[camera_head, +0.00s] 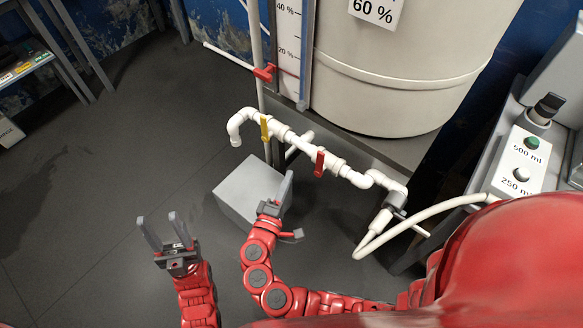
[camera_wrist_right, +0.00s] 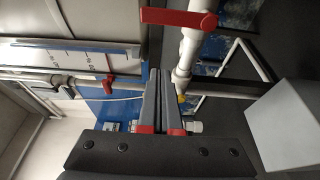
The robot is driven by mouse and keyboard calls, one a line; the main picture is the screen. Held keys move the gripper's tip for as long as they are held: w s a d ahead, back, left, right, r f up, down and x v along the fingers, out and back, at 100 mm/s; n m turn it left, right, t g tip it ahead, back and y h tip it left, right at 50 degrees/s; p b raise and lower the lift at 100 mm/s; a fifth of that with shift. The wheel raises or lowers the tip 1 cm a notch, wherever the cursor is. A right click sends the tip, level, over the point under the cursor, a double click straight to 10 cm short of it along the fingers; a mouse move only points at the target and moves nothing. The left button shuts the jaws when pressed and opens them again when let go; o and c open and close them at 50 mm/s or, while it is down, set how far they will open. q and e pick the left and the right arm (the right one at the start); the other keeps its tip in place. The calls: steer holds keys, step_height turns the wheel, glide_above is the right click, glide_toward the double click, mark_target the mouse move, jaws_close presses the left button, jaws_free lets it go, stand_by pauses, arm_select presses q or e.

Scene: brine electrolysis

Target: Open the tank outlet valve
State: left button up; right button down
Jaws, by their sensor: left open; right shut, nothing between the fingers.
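White piping runs in front of the tank (camera_head: 400,70) and carries a yellow valve handle (camera_head: 265,127) and a red valve handle (camera_head: 319,163). Another red handle (camera_head: 264,73) sits by the level gauge. No label shows which one is the tank outlet valve. My right gripper (camera_head: 289,174) is shut and empty, below and left of the red pipe handle. In the right wrist view, the red pipe handle (camera_wrist_right: 180,18) lies beyond the shut fingertips (camera_wrist_right: 160,75), apart from them. My left gripper (camera_head: 158,230) is open and empty over the floor, away from the piping.
A grey box (camera_head: 248,188) stands on the floor under the pipes, behind my right gripper. A white hose (camera_head: 410,222) runs from the pipe end to the right. Floor at left is clear.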

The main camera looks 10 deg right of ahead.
mark_target(319, 165)
steer(key=w+d+p, duration=0.1)
steer(key=w+d, duration=0.3)
steer(key=d, duration=0.3)
steer(key=shift+w+d, duration=0.2)
